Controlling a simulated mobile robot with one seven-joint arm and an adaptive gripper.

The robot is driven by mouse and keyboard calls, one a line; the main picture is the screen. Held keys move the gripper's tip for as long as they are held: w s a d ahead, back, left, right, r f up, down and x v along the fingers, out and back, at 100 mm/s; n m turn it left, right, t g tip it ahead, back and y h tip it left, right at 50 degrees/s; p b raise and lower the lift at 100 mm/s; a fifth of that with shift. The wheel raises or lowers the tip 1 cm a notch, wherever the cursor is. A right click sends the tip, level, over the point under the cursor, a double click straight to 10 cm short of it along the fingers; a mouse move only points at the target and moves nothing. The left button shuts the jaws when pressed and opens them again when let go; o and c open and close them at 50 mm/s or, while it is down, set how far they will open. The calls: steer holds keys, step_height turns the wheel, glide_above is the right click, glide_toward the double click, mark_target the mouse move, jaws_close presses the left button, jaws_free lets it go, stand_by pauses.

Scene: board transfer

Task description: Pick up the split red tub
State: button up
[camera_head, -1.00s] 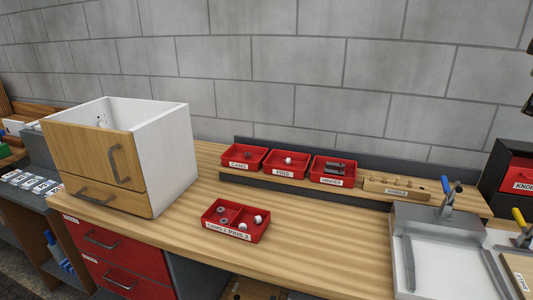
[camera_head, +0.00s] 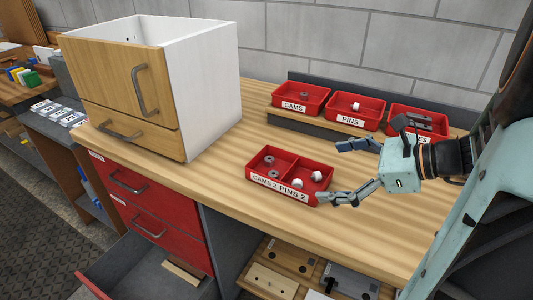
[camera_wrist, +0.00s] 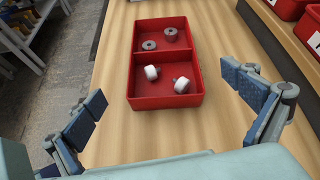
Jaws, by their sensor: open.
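The split red tub (camera_head: 253,177) sits on the wooden bench top, labelled "CAMS 2" and "PINS 2" on its front. A divider splits it into two compartments. Grey cams lie in one and white pins in the other. The tub also shows in the wrist view (camera_wrist: 165,101), ahead of the jaws. My gripper (camera_head: 338,172) is open and empty, just right of the tub in the head view, its fingers pointing toward it. In the wrist view my gripper's fingers (camera_wrist: 165,105) are spread wider than the tub, which lies beyond them. I see no contact.
Red bins of cams (camera_head: 301,96), pins (camera_head: 356,106) and a third kind (camera_head: 425,118) stand on a raised ledge behind. A white cabinet box with a wooden front (camera_head: 205,85) stands left. Bare bench (camera_head: 225,160) lies between box and tub.

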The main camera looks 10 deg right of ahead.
mark_target(283, 166)
steer(key=shift+w+a+r+m+t+y, duration=0.15)
steer(key=shift+w+a+m+y, duration=0.15)
steer(key=shift+a+m, duration=0.2)
steer(key=shift+w+a+r+m+t+y, duration=0.1)
steer(key=shift+w+a+m+t+y, duration=0.1)
steer(key=shift+w+a+m, duration=0.25)
steer(key=b+x, duration=0.1)
steer(key=x, duration=0.3)
steer(key=shift+w+a+f, duration=0.15)
steer(key=shift+a+f, duration=0.05)
steer(key=shift+a, duration=0.15)
steer(key=shift+d+f+b+x, duration=0.15)
steer(key=shift+b+x, duration=0.2)
steer(key=shift+x, duration=0.65)
steer(key=shift+d+f+b+x, duration=0.15)
steer(key=shift+b+x, duration=0.2)
steer(key=shift+x, duration=0.6)
steer(key=shift+d+f+b+x, duration=0.15)
steer(key=shift+b+x, duration=0.2)
steer(key=shift+x, duration=0.65)
steer(key=shift+w, duration=0.15)
steer(key=shift+c, duration=0.4)
steer(key=c, duration=1.2)
steer(key=shift+r, duration=0.2)
